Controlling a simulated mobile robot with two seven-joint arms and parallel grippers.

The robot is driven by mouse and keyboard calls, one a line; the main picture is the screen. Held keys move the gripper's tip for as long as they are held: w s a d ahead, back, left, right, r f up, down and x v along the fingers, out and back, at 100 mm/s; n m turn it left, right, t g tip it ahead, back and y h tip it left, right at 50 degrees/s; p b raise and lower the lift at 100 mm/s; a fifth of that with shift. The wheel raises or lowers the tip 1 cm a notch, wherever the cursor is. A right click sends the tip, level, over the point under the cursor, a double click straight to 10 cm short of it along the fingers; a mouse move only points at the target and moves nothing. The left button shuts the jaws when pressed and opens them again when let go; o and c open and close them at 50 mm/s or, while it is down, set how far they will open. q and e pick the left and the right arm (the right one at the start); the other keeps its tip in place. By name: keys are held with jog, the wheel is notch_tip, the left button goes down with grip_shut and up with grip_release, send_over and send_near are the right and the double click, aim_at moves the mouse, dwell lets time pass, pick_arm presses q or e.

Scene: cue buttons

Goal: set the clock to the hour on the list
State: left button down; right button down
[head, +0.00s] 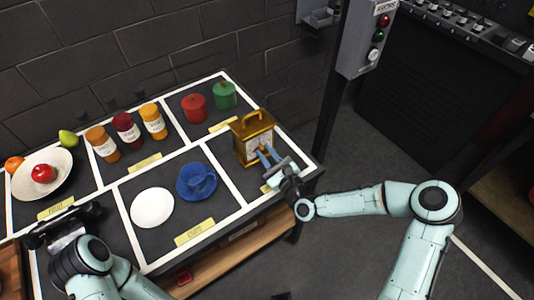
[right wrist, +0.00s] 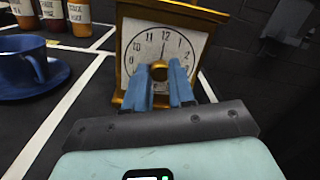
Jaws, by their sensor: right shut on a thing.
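A brass-coloured clock (head: 252,136) with a top handle stands upright in the right-hand section of the table. In the right wrist view its white dial (right wrist: 160,48) faces me; its hands are too small to read surely. A round brass knob (right wrist: 158,71) sits at the dial's middle. My right gripper (head: 266,156) is at the clock's front, its blue fingers (right wrist: 166,82) shut on the knob and covering the lower dial. My left gripper (head: 62,228) is over the table's front left; its fingers are not clear. I cannot make out an hour list.
Several jars (head: 128,130), a red canister (head: 194,108), a green canister (head: 225,95), a white plate (head: 152,208) and a blue cup (head: 198,180) stand in other sections. A post with a button box (head: 368,38) rises right of the table.

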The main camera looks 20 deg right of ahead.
dwell(0.3)
jog(key=c, duration=0.9)
grip_release()
jog(key=shift+c, duration=0.2)
jog(key=p+v, duration=0.2)
jog(key=v, duration=1.1)
jog(key=shift+s+d+f, duration=0.1)
jog(key=shift+s, duration=0.15)
